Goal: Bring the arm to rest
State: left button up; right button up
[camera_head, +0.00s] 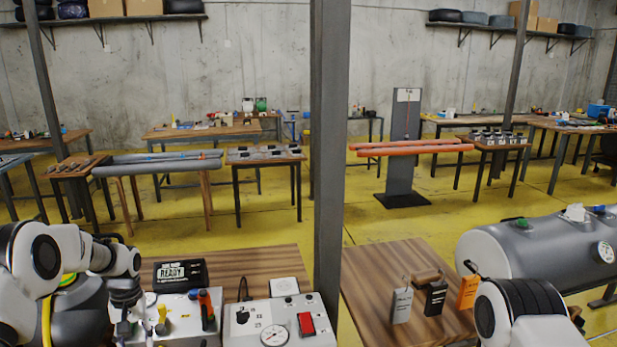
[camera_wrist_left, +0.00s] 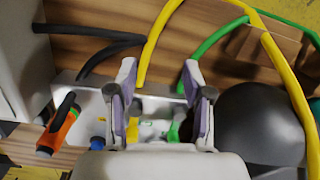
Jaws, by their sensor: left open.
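My left arm (camera_head: 68,258) comes in from the left in the head view, bent at the elbow. My left gripper (camera_head: 125,303) points down over the grey panel box (camera_head: 190,337) on the near wooden table. In the left wrist view the two fingers of the left gripper (camera_wrist_left: 160,85) stand apart with nothing held between them. Yellow and blue fittings show below and beside the fingers. Part of my right arm (camera_head: 518,312) shows at the lower right; its gripper is out of view.
A yellow hose (camera_wrist_left: 157,40) and a green hose (camera_wrist_left: 210,40) run close to the left fingers. A grey tank (camera_head: 540,250) lies right.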

pick_arm(q)
jog(key=s+d+f+m+g+b, duration=0.1)
jog(key=s+d+f+g, duration=0.1)
jog(key=s+d+f, duration=0.6)
jog(key=s+d+f+m+g, duration=0.1)
jog(key=s+d+f, duration=0.2)
jog(key=s+f, duration=0.8)
jog(key=s+d+m+t, duration=0.1)
jog(key=s+d+t, duration=0.1)
jog(key=s, duration=0.6)
jog(key=s+d+m+t, duration=0.1)
jog(key=s+d+t, duration=0.1)
jog(key=s, duration=0.7)
jog(key=shift+s+d+t+b, duration=0.15)
jog(key=shift+d+t+b, duration=0.15)
jog(key=shift+d, duration=0.45)
jog(key=shift+s, duration=0.1)
